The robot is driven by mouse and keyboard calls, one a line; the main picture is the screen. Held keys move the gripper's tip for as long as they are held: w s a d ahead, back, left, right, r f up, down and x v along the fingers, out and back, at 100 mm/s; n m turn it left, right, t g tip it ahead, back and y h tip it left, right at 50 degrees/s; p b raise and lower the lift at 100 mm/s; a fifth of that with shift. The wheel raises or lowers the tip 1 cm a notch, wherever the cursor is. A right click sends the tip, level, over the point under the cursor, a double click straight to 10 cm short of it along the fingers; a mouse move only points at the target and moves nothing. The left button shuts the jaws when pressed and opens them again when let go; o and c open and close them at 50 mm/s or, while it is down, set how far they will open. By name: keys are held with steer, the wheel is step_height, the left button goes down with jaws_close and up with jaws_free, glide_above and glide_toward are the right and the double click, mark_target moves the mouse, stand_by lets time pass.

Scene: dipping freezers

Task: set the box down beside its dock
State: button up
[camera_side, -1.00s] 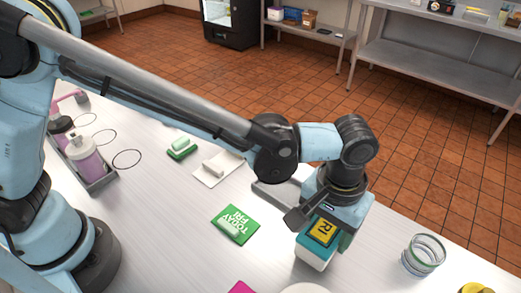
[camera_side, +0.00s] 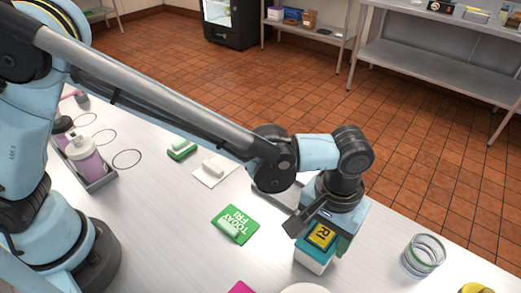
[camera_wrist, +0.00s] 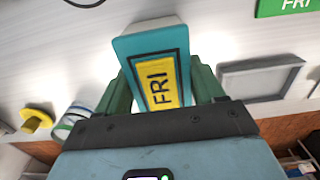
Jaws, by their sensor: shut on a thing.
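The box (camera_side: 313,257) is teal and white with a yellow label reading FRI. My gripper (camera_side: 322,232) is shut on it and holds it upright over the white table, near the front. I cannot tell whether its base touches the table. In the wrist view the box (camera_wrist: 147,46) sits between the two green fingers of my gripper (camera_wrist: 161,88). A shallow grey tray (camera_wrist: 251,97), which looks like the dock, lies to the right of the box there, apart from it. In the side view my arm hides most of that tray.
A glass jar (camera_side: 423,255) stands right of the box, with a yellow object (camera_side: 478,289) beyond it. A green TODAY FRI card (camera_side: 235,225) lies to the left. A white plate edge (camera_side: 305,289) and a pink item (camera_side: 241,288) are at the front.

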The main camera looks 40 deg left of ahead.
steer(key=shift+f, duration=0.2)
steer(key=o, duration=1.3)
steer(key=shift+r, duration=1.5)
steer(key=shift+r, duration=1.95)
steer(key=shift+a, duration=0.1)
